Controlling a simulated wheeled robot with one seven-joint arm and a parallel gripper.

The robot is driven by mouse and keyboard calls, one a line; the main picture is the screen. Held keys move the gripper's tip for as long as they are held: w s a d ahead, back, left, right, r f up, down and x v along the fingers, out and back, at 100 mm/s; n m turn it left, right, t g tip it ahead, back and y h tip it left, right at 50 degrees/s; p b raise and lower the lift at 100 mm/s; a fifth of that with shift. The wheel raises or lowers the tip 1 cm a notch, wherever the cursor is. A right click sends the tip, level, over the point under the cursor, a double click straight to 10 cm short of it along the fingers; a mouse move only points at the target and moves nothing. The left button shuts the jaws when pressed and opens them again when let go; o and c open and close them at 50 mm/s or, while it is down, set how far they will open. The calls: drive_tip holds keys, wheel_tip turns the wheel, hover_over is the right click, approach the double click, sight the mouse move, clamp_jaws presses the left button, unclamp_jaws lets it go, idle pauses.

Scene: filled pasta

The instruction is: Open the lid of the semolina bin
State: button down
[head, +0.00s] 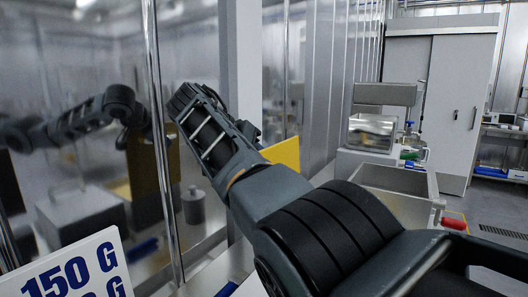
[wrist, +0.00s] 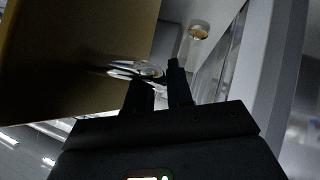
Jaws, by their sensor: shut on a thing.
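A yellow panel (head: 284,154), which looks like the lid of the semolina bin, stands steeply tilted behind my arm in the head view. It fills the upper left of the wrist view as a dark yellow-brown board (wrist: 75,50). My gripper (wrist: 160,76) is shut at this panel's lower right edge, where a shiny metal piece (wrist: 138,69), perhaps its handle, shows by the fingertips. The exact contact is dark and unclear. My forearm hides my gripper and most of the panel in the head view. The bin's body cannot be made out.
A glassy wall with a metal post (head: 163,140) stands close on the left and reflects my arm and the yellow panel. A sign reading 150 G (head: 75,270) is at lower left. A steel tub (head: 395,180) and a machine (head: 372,130) stand to the right.

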drive_tip(key=shift+f, duration=0.1)
idle(0.3)
drive_tip(key=c, duration=1.1)
unclamp_jaws()
drive_tip(key=shift+a, duration=0.1)
drive_tip(key=b+v, duration=0.2)
drive_tip(key=v, duration=0.5)
drive_tip(key=shift+s+a+r, duration=0.15)
drive_tip(key=shift+a+r, duration=0.05)
